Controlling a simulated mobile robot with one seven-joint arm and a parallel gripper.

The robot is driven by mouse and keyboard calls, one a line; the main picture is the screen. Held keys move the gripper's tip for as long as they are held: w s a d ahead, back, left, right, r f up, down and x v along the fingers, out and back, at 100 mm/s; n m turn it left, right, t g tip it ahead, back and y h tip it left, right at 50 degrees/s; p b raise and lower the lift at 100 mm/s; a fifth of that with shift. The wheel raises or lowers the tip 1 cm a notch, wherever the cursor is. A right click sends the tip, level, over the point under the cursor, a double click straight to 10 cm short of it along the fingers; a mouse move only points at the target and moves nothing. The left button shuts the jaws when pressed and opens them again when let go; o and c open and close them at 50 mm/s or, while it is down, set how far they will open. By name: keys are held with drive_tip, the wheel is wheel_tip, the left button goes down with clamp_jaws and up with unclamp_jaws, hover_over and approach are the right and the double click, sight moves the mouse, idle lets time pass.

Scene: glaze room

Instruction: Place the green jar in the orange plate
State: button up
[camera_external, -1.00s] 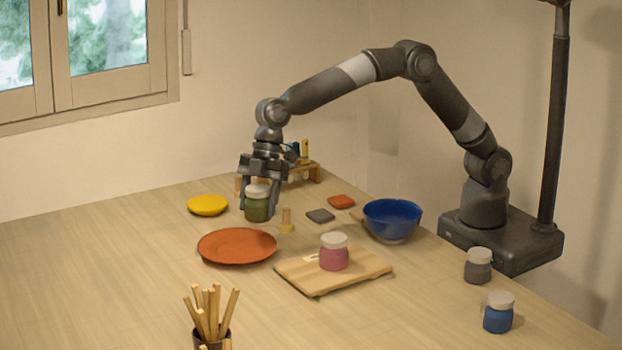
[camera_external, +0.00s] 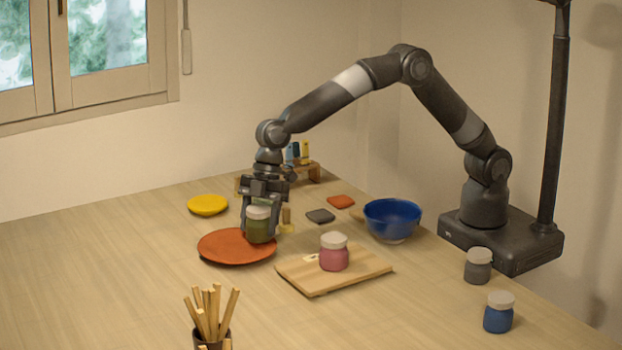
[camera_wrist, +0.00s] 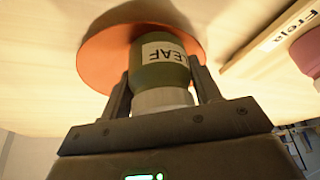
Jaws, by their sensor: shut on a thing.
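The green jar (camera_external: 260,229) has a pale lid and, in the wrist view (camera_wrist: 160,72), a white label reading "LEAF". My gripper (camera_external: 260,222) is shut on it, with one finger on each side; the fingers also show in the wrist view (camera_wrist: 162,92). The jar is upright over the right part of the orange plate (camera_external: 225,247). The plate also shows behind the jar in the wrist view (camera_wrist: 105,55). I cannot tell whether the jar's base touches the plate.
A wooden board (camera_external: 300,275) bearing a pink jar (camera_external: 334,256) is right of the plate. A blue bowl (camera_external: 392,217), yellow plate (camera_external: 207,205), grey jar (camera_external: 478,268), blue jar (camera_external: 498,316) and cup of sticks (camera_external: 211,330) stand around. The table's left is clear.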

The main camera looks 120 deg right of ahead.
drive_tip(key=o, duration=1.1)
drive_tip(key=shift+o, duration=0.2)
drive_tip(key=v, duration=1.3)
drive_tip(key=s+a+r+m, duration=0.25)
drive_tip(key=s+r, duration=0.45)
drive_tip(key=s, duration=0.5)
drive_tip(key=s+a+f+m+t+h, duration=0.1)
drive_tip(key=s+f+m, duration=0.1)
drive_tip(key=s, duration=1.4)
drive_tip(key=s+f+m+t+h, duration=0.1)
drive_tip(key=s+f, duration=0.3)
drive_tip(key=s, duration=1.3)
drive_tip(key=shift+a+m, duration=0.4)
drive_tip(key=shift+m, duration=0.25)
